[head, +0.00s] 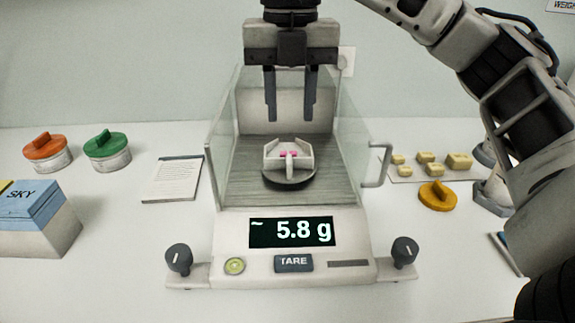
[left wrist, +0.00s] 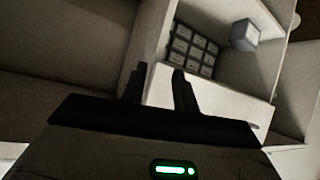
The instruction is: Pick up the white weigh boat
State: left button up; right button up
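The white weigh boat (head: 272,156) sits on the round dark pan (head: 289,182) inside the glass-sided balance (head: 230,224). Small pink bits lie in the boat, and a pale upright tab shows at its front. My right gripper (head: 289,118) hangs pointing down above the boat, its two dark fingers apart with nothing between them. The fingertips are above the boat, not touching it. My left gripper (left wrist: 160,74) shows only in the left wrist view, with its fingers apart and empty, away from the boat.
The balance display (head: 290,232) reads about 5.8 g. Glass walls stand on both sides of the boat. An orange-lidded jar (head: 46,158), a green-lidded jar (head: 108,158) and a notepad (head: 172,180) are left. Several yellowish blocks (head: 426,158) and a yellow lid (head: 437,195) are right.

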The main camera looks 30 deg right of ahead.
notch_tip(320, 180, down, 4)
jog(key=shift+f, duration=0.1)
jog(key=f, duration=0.5)
jog(key=shift+w+d, duration=0.2)
jog(key=shift+w, duration=0.15)
grip_shut()
